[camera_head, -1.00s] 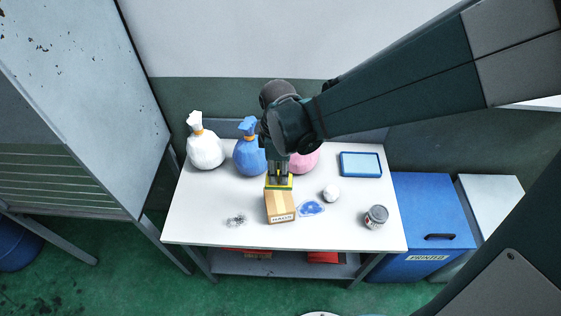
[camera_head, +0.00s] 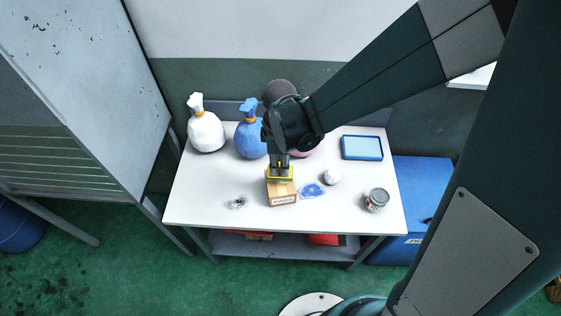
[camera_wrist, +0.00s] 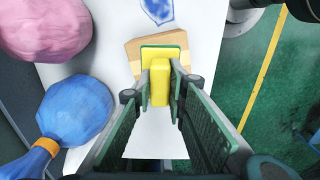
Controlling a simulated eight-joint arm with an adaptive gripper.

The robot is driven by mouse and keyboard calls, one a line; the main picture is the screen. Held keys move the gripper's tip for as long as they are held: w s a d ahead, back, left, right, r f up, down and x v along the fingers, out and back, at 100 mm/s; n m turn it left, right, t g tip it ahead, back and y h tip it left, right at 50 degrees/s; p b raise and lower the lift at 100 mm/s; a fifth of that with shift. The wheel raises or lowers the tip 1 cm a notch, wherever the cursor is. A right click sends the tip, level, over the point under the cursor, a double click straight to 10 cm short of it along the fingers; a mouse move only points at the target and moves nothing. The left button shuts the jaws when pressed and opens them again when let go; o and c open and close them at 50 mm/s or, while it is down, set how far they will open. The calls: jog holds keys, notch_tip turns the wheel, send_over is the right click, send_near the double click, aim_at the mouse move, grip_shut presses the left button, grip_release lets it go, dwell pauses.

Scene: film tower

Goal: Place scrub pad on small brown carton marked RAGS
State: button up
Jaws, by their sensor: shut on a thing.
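The scrub pad (camera_head: 281,173) is yellow and green and sits between the fingers of my gripper (camera_head: 279,163). It also shows in the wrist view (camera_wrist: 160,85), where my gripper (camera_wrist: 161,92) is shut on it from both sides. The small brown carton marked RAGS (camera_head: 283,191) stands on the white table, its label facing front. In the head view the pad covers the back part of the carton's top. In the wrist view the carton (camera_wrist: 134,47) shows behind the pad. I cannot tell whether the pad touches it.
On the table (camera_head: 210,216) are a white bag (camera_head: 206,132), a blue bag (camera_head: 249,141), a partly hidden pink bag (camera_wrist: 45,25), a blue tray (camera_head: 362,148), a can (camera_head: 376,200), a white ball (camera_head: 332,177), a blue patch (camera_head: 313,191) and a dark tangle (camera_head: 237,203).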

jog(key=shift+f, duration=0.25)
jog(key=shift+f, duration=2)
jog(key=shift+f+b, duration=0.15)
jog(key=shift+b, duration=0.15)
jog(key=o, duration=0.9)
jog(key=shift+r, duration=0.2)
jog(key=shift+r+p, duration=0.55)
jog(key=shift+r, duration=5.45)
